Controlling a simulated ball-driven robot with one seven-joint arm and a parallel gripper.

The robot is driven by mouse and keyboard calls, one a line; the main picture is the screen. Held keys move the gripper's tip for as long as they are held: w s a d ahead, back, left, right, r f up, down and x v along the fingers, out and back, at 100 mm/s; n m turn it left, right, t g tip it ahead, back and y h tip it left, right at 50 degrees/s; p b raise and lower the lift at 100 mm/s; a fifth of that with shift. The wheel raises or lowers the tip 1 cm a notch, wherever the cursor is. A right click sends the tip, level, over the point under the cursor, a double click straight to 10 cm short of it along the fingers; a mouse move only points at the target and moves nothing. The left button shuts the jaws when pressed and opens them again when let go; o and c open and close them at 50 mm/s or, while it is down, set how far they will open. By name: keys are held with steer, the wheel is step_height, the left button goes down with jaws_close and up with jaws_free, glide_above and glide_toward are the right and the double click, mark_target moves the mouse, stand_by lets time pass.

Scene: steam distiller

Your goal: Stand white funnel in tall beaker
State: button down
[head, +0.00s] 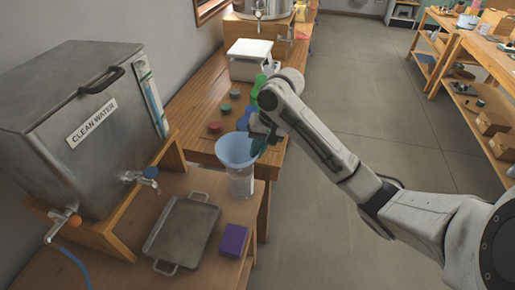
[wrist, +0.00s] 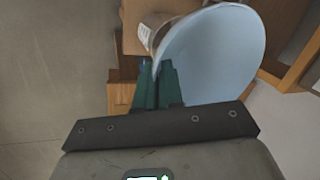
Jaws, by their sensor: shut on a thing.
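The white funnel (head: 237,150) looks pale blue and is upright, wide mouth up. The tall beaker (head: 241,186) is clear and stands below it near the right edge of the wooden bench. From the head view, the funnel's lower end overlaps the beaker's top, and I cannot tell whether it rests there. My gripper (head: 259,143) is shut on the funnel's right side. In the wrist view, my green fingers (wrist: 156,84) meet the rim of the funnel (wrist: 215,58), which hides much of the beaker (wrist: 152,33); a label shows on the beaker.
A metal tray (head: 181,232) and a purple block (head: 233,240) lie in front of the beaker. The steel clean water tank (head: 80,118) with taps stands left. Several small coloured caps (head: 225,108) and a white-lidded box (head: 250,60) are behind. Open floor lies right.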

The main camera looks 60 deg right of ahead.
steer(key=shift+f+b, duration=0.85)
steer(key=shift+f, duration=1.25)
steer(key=c, duration=1.2)
jaws_free()
step_height(320, 180, up, 7)
steer(key=p, duration=0.8)
